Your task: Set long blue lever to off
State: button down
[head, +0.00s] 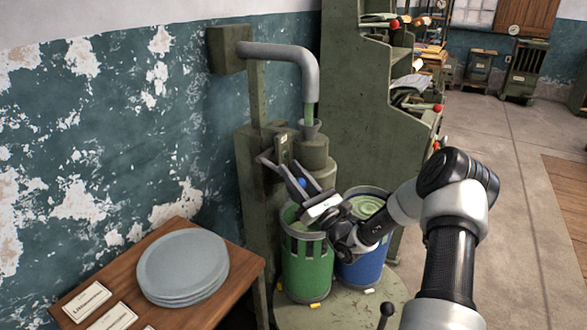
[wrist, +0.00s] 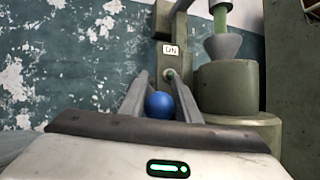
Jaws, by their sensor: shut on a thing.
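The long blue lever's round blue knob (head: 302,183) sits between the fingers of my gripper (head: 290,170), in front of the green machine (head: 313,152). In the wrist view the knob (wrist: 159,104) lies between the two grey fingers of my gripper (wrist: 158,88), which are shut on it. A small white label (wrist: 171,49) that seems to read "ON" is on the upright post above the lever's mount. The lever's shaft is mostly hidden behind the knob and fingers.
A green bucket (head: 306,265) and a blue bucket (head: 361,269) stand below my gripper. A wooden table (head: 210,300) with stacked grey plates (head: 183,263) is at the lower left. A grey pipe (head: 290,55) bends down over the funnel. Open floor lies to the right.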

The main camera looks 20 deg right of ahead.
notch_tip(320, 180, down, 2)
jog(key=shift+a, duration=0.1)
dwell(0.4)
jog(key=c, duration=1.4)
grip_release()
jog(key=shift+f, duration=0.1)
jog(key=shift+o, duration=0.2)
jog(key=shift+s, duration=0.2)
jog(key=p+v, duration=0.2)
jog(key=v, duration=1.4)
jog(key=shift+s+d, duration=0.2)
jog(key=shift+s, duration=0.1)
